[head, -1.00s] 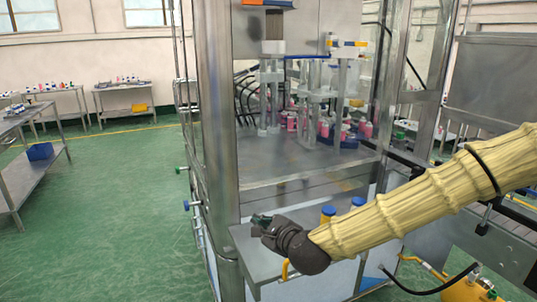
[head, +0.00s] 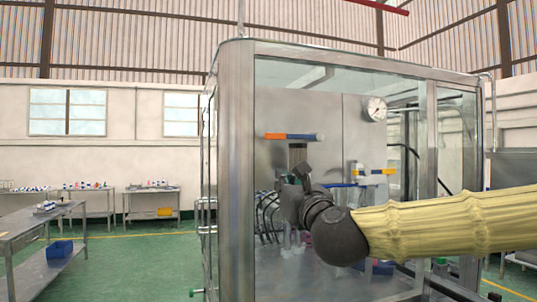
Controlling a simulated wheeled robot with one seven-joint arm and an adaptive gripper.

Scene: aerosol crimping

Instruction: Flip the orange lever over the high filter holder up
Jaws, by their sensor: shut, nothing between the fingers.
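The lever with an orange left half (head: 275,136) and a blue right part lies level on the cabinet's back panel. A dark and silver filter holder (head: 298,152) hangs just under it. A second, yellow-orange and blue lever (head: 375,172) sits lower and to the right, also level. My gripper (head: 292,178) is shut and empty, raised inside the cabinet's front opening. In the picture it is just below the higher lever and filter holder and overlaps the holder's lower part. I see a gap between it and the lever; its depth is hard to judge.
A metal cabinet post (head: 237,180) stands left of my gripper. A round gauge (head: 376,108) is on the back panel at the upper right. Black hoses (head: 268,215) hang at the left inside. Tables (head: 90,205) stand far left; the green floor there is open.

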